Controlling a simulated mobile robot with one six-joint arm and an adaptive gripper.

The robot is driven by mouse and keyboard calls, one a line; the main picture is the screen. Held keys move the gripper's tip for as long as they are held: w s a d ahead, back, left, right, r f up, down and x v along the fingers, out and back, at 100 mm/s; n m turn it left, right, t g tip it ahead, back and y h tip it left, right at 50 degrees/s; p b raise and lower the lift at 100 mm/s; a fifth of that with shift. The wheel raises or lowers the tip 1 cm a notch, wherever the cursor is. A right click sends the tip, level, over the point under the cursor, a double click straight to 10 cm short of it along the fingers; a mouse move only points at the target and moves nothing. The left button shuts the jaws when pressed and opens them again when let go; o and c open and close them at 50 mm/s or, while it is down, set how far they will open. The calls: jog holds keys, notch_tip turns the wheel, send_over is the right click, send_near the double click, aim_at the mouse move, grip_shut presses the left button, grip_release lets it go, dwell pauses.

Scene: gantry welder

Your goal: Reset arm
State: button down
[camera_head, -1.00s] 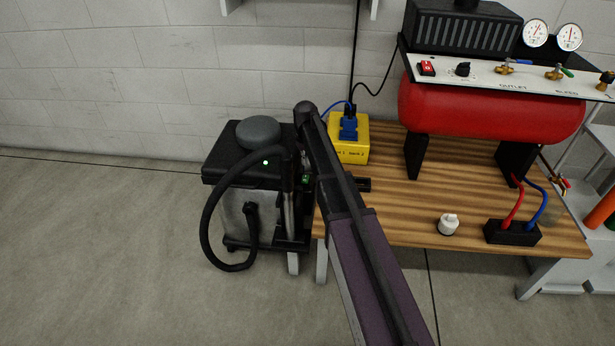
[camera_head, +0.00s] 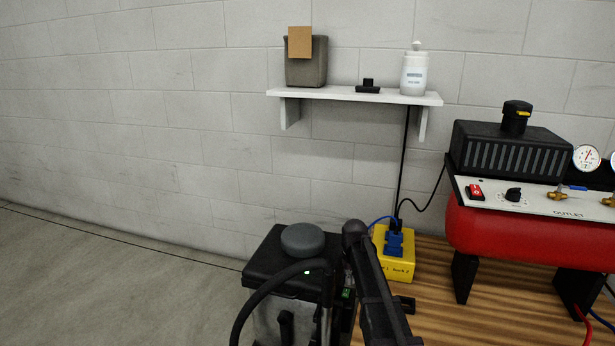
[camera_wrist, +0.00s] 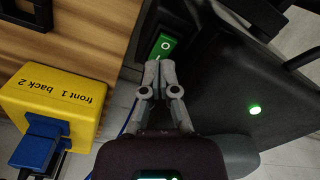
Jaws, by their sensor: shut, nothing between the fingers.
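My gripper (camera_wrist: 158,68) is shut and empty in the wrist view. Its fingertips are at or just in front of a green rocker switch (camera_wrist: 166,45) on the dark machine (camera_wrist: 205,85); I cannot tell if they touch. The machine also shows in the head view (camera_head: 262,272), with a round grey knob on top, a black hose and a lit green light (camera_head: 307,272). My dark arm (camera_head: 375,285) reaches toward the machine's right side in the head view. It hides my gripper there.
A yellow socket box (camera_head: 397,265) with blue plugs stands on the wooden bench (camera_head: 440,320), right of the machine. A red compressor (camera_head: 530,245) is farther right. A white wall shelf (camera_head: 350,95) holds several items above. The floor (camera_head: 120,290) at left is clear.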

jog(key=s+m, duration=0.2)
jog(key=s, duration=2.3)
notch_tip(320, 180, up, 38)
jog(key=p, duration=3.7)
jog(key=shift+d+p, duration=0.3)
jog(key=shift+p, duration=0.05)
